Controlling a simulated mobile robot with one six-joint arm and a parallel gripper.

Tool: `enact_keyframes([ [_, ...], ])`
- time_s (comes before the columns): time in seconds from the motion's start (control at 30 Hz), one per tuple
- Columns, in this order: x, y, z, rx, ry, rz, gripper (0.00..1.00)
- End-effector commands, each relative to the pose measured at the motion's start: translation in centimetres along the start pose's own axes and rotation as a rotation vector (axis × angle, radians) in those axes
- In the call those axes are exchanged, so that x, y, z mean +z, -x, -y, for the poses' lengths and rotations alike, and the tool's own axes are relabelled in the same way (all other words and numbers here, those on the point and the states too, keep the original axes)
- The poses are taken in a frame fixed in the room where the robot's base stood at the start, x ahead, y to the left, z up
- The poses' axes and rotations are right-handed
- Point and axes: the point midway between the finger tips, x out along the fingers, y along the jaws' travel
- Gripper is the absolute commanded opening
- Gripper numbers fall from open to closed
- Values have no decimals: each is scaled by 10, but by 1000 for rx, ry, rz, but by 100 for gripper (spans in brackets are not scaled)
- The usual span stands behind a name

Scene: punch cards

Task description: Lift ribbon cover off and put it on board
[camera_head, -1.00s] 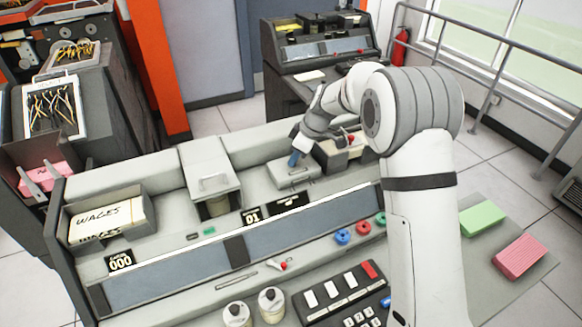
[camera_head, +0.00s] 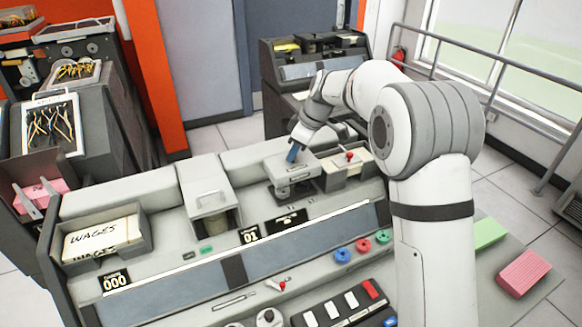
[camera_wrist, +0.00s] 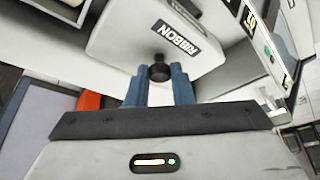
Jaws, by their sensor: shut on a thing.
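The ribbon cover (camera_head: 290,168) is a light grey lid in the head view, raised a little above a dark opening in the machine top. My gripper (camera_head: 293,154) is above it with blue fingers pointing down. In the wrist view the cover (camera_wrist: 150,35) carries a RIBBON label, and the blue fingers of my gripper (camera_wrist: 160,74) are shut on its dark round knob (camera_wrist: 160,72). The board is not clearly identifiable in these views.
A card hopper with WAGES cards (camera_head: 103,238) is at the left. A grey block with a handle (camera_head: 207,192) stands left of the cover, and a unit with a red knob (camera_head: 347,160) is close at its right. Green cards (camera_head: 490,232) and pink cards (camera_head: 523,273) lie on a surface at right.

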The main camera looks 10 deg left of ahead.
Motion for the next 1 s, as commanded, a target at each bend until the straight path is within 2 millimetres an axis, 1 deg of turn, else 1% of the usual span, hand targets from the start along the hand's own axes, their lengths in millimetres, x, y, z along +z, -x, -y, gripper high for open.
enact_keyframes([
  [0.03, -3, 7, -1, 3, 0, -2, 0],
  [0.1, -6, 15, 0, 1, 0, -2, 0],
  [0.3, -12, 29, 0, 0, -1, -1, 0],
  [0.83, -22, 54, -1, 1, -1, -1, 0],
  [1.0, -23, 58, 0, 1, -1, 0, 0],
])
